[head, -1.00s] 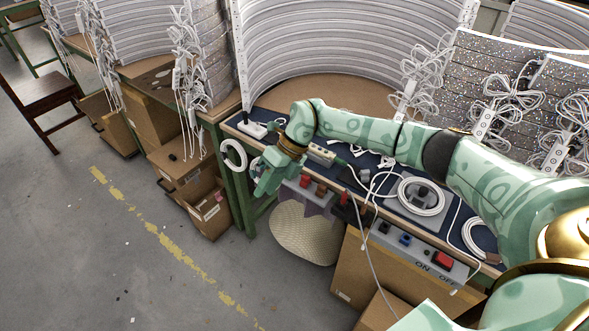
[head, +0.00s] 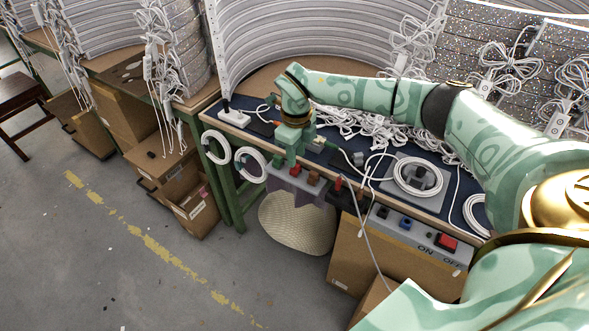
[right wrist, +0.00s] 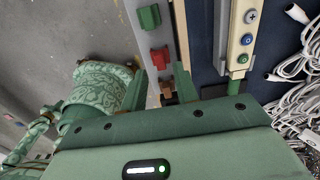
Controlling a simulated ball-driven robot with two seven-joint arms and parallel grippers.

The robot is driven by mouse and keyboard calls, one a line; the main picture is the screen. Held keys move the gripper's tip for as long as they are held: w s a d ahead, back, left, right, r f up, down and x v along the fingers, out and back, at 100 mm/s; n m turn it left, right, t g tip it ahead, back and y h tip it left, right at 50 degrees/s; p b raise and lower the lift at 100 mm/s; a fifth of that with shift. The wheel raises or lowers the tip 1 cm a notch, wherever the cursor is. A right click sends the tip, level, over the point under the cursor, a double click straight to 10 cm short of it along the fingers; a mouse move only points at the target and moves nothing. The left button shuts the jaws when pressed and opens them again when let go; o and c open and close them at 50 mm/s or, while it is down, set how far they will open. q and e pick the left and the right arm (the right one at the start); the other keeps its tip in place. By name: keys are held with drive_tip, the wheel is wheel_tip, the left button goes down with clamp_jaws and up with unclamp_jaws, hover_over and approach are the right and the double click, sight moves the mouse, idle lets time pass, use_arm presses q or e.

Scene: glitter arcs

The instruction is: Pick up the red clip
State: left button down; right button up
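A red clip (head: 295,171) sits on the grey strip along the front edge of the workbench. It also shows in the right wrist view (right wrist: 160,58), between a green clip (right wrist: 149,16) and a brownish clip (right wrist: 168,92). My right gripper (head: 284,161) is at the bench's front edge, just left of and above the red clip in the head view. In the right wrist view its two fingers (right wrist: 162,82) are apart, with the brownish clip showing between them and the red clip near the fingertips. Nothing is seen held. My left gripper is out of view.
A grey control box (head: 420,236) with a red switch hangs on the bench front. White cable coils (head: 417,176) and tangled cables lie on the blue bench top. A woven basket (head: 293,222) and cardboard boxes (head: 192,208) stand below.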

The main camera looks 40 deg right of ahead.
sight(296, 169)
wheel_tip(296, 169, down, 5)
drive_tip(key=shift+w+f+b, duration=0.1)
drive_tip(key=shift+f+b, duration=0.05)
drive_tip(key=shift+b, duration=0.95)
drive_tip(key=c, duration=0.6)
drive_tip(key=shift+r, duration=0.2)
